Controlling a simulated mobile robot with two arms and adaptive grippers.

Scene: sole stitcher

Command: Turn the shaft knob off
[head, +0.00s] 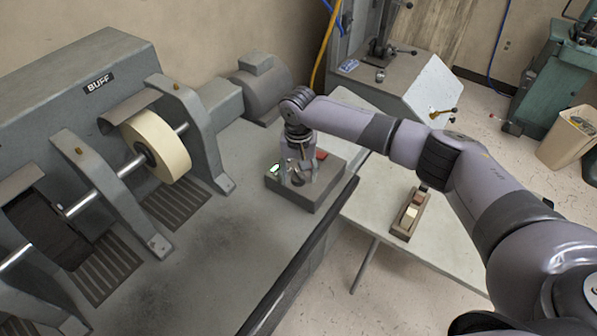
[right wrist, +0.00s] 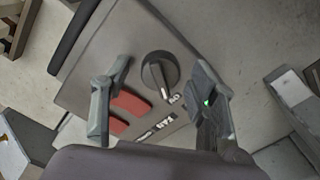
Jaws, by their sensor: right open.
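The shaft knob (right wrist: 158,74) is a round black dial with a raised grip bar, on top of a grey control box (head: 318,196). In the right wrist view its bar points toward a white label with dark letters. My right gripper (head: 298,176) reaches down over the box in the head view. In the right wrist view, the open fingers of my right gripper (right wrist: 161,68) stand on either side of the knob, with gaps showing. In the head view the fingers partly hide the knob. My left gripper is not in view.
A red button or paddle (head: 321,154) and a lit green indicator (head: 275,169) are on the box. The buffing machine (head: 95,110) with its cream wheel (head: 158,146) stands to the left. A side table (head: 375,225) holds a small block tray (head: 408,215).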

